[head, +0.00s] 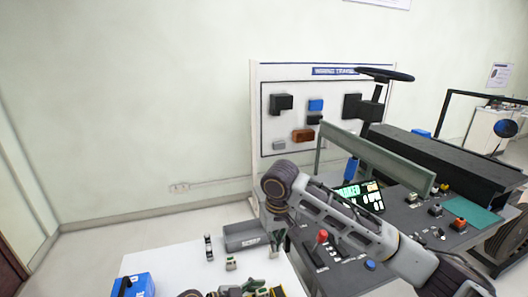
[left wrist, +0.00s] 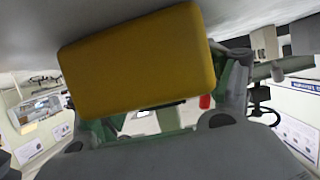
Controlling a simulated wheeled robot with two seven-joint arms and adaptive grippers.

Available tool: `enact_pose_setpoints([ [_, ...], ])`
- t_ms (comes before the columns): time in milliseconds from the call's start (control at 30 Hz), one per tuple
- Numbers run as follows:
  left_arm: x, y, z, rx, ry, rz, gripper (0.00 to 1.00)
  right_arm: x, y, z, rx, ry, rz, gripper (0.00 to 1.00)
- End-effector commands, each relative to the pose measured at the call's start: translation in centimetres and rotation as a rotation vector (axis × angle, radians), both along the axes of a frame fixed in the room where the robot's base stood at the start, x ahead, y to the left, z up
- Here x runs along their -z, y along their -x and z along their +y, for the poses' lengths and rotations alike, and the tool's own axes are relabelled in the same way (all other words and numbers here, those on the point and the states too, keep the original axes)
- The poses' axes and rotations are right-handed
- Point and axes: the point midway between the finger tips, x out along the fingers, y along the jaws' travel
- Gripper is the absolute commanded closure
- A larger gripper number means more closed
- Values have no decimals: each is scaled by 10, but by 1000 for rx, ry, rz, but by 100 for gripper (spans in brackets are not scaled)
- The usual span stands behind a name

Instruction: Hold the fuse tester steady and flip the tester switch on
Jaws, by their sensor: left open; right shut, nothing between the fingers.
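A yellow, box-shaped thing (left wrist: 138,60) fills the upper middle of the left wrist view, close to the camera. I cannot tell whether it is the fuse tester. My left gripper (left wrist: 165,115) shows in that view as green and grey finger parts spread apart, open. I cannot make out the fuse tester or its switch for certain in the head view.
A white table (head: 165,262) carries a blue box (head: 132,286), a grey bin (head: 246,236) and small parts. To its right is a dark console (head: 300,236) with a red knob (head: 322,237) and a lit display (head: 346,196). A training board (head: 290,88) and steering wheel (head: 386,74) stand behind.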

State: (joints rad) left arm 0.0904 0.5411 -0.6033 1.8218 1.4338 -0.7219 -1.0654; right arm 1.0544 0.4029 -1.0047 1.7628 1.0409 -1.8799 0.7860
Motion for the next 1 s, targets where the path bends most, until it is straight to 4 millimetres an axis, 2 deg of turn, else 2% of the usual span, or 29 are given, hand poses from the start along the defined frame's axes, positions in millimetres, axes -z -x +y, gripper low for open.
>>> enact_pose_setpoints([
  [467,-3,2,9,-3,0,0,20,0,0,0,0,0,0,100],
  [1000,-26,18,58,-2,0,-1,20,0,0,0,0,0,0,100],
])
